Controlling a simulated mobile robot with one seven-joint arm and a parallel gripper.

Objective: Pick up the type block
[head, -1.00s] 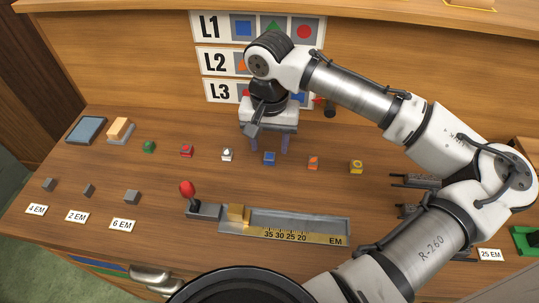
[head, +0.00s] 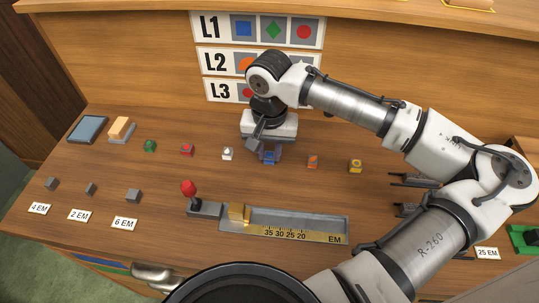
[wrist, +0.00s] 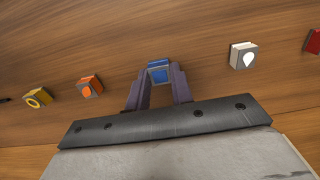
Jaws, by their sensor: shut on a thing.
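The type block between my fingers is the blue one (wrist: 159,74), with a blue square on its top face. It sits at table height in the middle of the row of blocks, and in the head view the blue block (head: 268,156) is partly hidden by my gripper. My gripper (wrist: 158,88) points down with its two purple fingers on either side of the blue block, shut on it. I cannot tell whether the block is clear of the table.
An orange block (head: 312,161) and a yellow block (head: 356,166) stand to the right. White (head: 227,153), red (head: 186,149) and green (head: 150,146) blocks stand to the left. A composing stick (head: 290,224) with a red-knobbed lever (head: 189,188) lies in front.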

